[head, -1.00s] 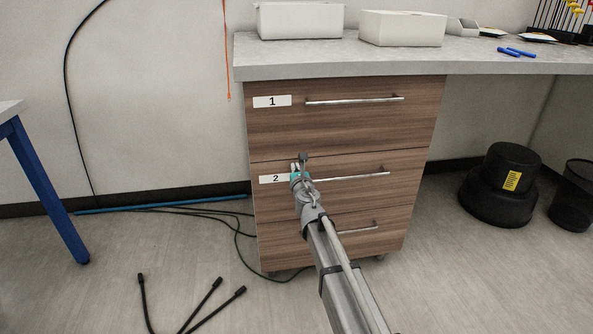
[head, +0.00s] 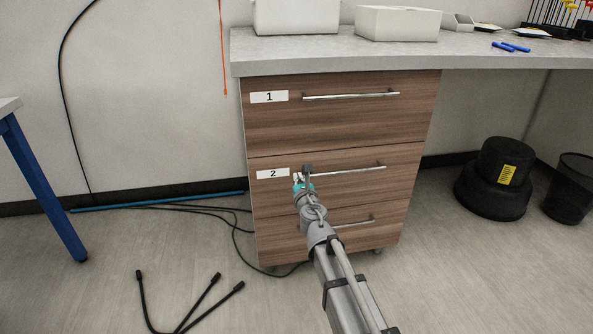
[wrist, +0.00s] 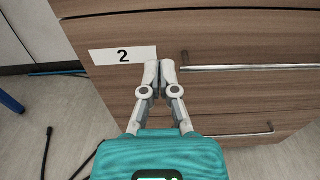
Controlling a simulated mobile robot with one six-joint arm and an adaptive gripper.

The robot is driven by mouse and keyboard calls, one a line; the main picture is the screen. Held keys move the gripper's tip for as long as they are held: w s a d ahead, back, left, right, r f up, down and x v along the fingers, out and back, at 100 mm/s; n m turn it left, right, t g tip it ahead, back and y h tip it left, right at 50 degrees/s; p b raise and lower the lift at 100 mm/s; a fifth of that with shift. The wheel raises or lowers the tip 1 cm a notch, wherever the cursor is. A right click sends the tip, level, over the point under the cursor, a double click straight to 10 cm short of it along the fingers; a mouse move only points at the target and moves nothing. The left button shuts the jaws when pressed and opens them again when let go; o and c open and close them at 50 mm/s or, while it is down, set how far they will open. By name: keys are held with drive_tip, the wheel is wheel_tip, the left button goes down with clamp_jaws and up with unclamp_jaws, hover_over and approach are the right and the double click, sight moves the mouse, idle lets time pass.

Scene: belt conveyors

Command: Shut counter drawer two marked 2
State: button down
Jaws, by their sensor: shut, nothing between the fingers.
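Counter drawer two (head: 353,187) has a wood-grain front with a white label 2 (head: 272,173) and a long metal bar handle (head: 345,170). In the head view its front looks about flush with the drawer above. My gripper (head: 302,176) is in front of it, near the handle's left end. In the wrist view the gripper's fingers (wrist: 159,68) are together with nothing between them. They point at the drawer front, between the label (wrist: 123,55) and the handle's left end (wrist: 184,68). I cannot tell whether the fingertips touch the front.
Drawer one (head: 350,120) is above, and a third drawer is below, partly hidden by my arm. White boxes (head: 397,23) stand on the grey counter (head: 300,52). A black stool (head: 492,190) and a bin (head: 570,195) stand at right.

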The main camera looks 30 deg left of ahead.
drive_tip(key=shift+v, duration=2.55)
drive_tip(key=w+d+m+t+h+p, duration=0.1)
drive_tip(key=w+d+m+h, duration=0.3)
drive_tip(key=d+m, duration=0.3)
drive_tip(key=w+d+f+m+t+h+p, duration=0.1)
drive_tip(key=w+d+m+h, duration=0.3)
drive_tip(key=d, duration=0.6)
drive_tip(key=w+d+m+t+h+p, duration=0.1)
drive_tip(key=w+d+m+h, duration=0.25)
drive_tip(key=d+m, duration=0.4)
drive_tip(key=s+d+f+m+g+h+p, duration=0.1)
drive_tip(key=d+f+m+g+h, duration=0.15)
drive_tip(key=d+m, duration=0.55)
drive_tip(key=s+d+f+m+g+h+p, duration=0.1)
drive_tip(key=d+f+m+g+h, duration=0.2)
drive_tip(key=d, duration=0.8)
drive_tip(key=s+d+f+m+g+y+p, duration=0.2)
drive_tip(key=s+d+m+g, duration=0.3)
drive_tip(key=s+d+m, duration=0.25)
drive_tip(key=s+d+f+m+g+y+p, duration=0.2)
drive_tip(key=s+d+m+g, duration=0.4)
drive_tip(key=s+m, duration=0.2)
wheel_tip(320, 180, up, 38)
drive_tip(key=p, duration=3.7)
drive_tip(key=shift+w+t, duration=0.15)
drive_tip(key=shift+t, duration=0.2)
